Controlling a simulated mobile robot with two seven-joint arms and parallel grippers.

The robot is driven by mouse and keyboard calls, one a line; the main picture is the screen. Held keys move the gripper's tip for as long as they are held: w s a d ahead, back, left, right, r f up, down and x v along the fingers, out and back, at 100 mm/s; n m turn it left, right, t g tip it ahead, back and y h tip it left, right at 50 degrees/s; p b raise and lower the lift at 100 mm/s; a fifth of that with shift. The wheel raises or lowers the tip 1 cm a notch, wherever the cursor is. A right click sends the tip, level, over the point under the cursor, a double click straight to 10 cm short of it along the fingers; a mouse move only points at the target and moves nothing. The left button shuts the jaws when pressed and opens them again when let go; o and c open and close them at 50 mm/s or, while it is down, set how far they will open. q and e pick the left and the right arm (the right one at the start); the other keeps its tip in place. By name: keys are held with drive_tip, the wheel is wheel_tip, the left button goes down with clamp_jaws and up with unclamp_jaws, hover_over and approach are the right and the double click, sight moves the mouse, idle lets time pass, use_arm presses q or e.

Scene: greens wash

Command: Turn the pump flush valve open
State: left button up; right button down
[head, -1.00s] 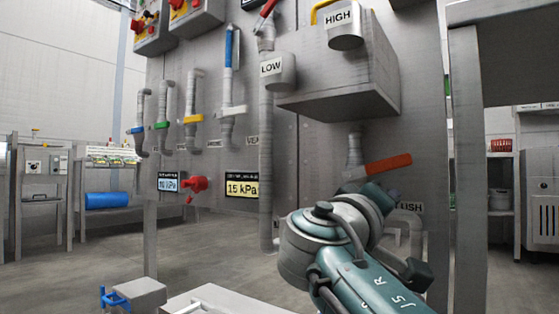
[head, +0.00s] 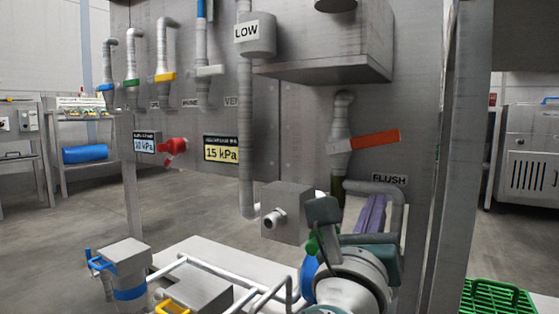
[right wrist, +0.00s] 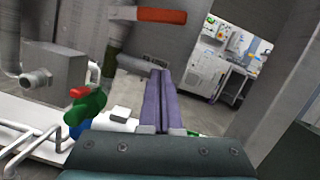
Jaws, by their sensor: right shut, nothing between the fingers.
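The flush valve is on a grey pipe (head: 341,135) on the metal panel, above the FLUSH label (head: 389,179). Its orange-red handle (head: 365,143) sticks out to the right, roughly level and tilted slightly up. My right gripper (head: 375,203) has purple fingers and is below the handle, in front of the lower pipe bend. In the right wrist view, the fingers (right wrist: 160,76) are together and empty, and the handle (right wrist: 160,15) lies beyond and above their tips, apart from them. My left gripper is out of view.
A metal box (head: 287,212) and white pipes (head: 215,267) stand left of my right gripper. A metal shelf (head: 330,72) juts out above the valve. A grey post (head: 455,170) stands to the right, with a green crate (head: 497,299) at lower right.

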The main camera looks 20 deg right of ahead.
sight(361, 143)
drive_tip(key=w+d+r+b, duration=0.2)
drive_tip(key=w+d+r, duration=0.2)
drive_tip(key=w+r, duration=0.1)
drive_tip(key=shift+w+d+r+b, duration=0.2)
drive_tip(key=shift+w+r+b, duration=0.1)
drive_tip(key=shift+w+b, duration=0.05)
